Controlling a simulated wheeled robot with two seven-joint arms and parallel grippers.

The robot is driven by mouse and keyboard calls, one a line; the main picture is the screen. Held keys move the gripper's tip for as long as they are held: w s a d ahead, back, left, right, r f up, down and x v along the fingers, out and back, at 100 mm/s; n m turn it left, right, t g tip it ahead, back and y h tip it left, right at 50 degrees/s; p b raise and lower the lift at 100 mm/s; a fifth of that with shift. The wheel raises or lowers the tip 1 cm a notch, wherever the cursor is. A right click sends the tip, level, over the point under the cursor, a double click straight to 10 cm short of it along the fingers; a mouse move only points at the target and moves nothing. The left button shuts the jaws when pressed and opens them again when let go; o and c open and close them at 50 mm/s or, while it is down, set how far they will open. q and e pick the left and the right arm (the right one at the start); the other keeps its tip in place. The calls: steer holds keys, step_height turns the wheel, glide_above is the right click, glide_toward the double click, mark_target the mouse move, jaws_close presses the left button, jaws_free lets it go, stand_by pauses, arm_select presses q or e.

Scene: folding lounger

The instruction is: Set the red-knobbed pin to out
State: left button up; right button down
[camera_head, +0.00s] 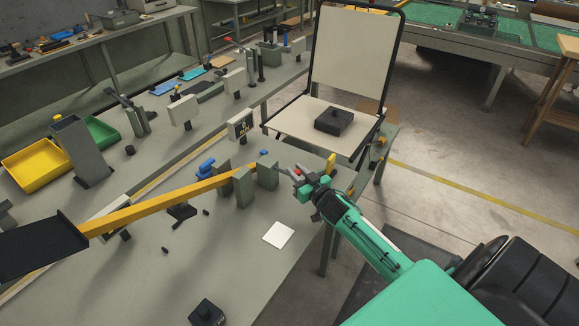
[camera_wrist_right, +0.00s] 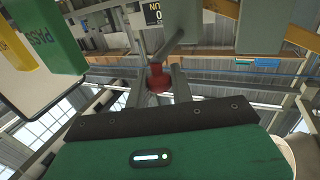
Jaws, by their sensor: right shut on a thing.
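The red knob of the pin (camera_wrist_right: 158,80) sits between the two fingers of my right gripper (camera_wrist_right: 160,85) in the right wrist view. The fingers are shut on it, and a grey rod or bracket lies just beyond. In the head view my right gripper (camera_head: 296,180) is at the right edge of the bench, beside the grey upright blocks that carry the yellow bar (camera_head: 165,206). A small bit of red (camera_head: 298,172) shows at its fingertips. The pin's shaft is mostly hidden, so I cannot tell how far out it stands. My left gripper is not in view.
The yellow bar ends in a black plate (camera_head: 40,250) at the left. A lounger with pale panels (camera_head: 352,55) stands behind my right gripper, with a black block (camera_head: 334,121) on its seat. Yellow (camera_head: 38,163) and green bins stand at the far left. A white square (camera_head: 278,235) lies on the bench.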

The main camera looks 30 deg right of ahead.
steer(key=shift+f, duration=0.1)
steer(key=c, duration=1.6)
jaws_free()
steer(key=shift+s+d, duration=0.1)
steer(key=shift+s, duration=0.2)
steer(key=s+b, duration=0.2)
steer(key=s, duration=1.1)
steer(key=shift+s+b, duration=0.3)
steer(key=shift+s, duration=0.05)
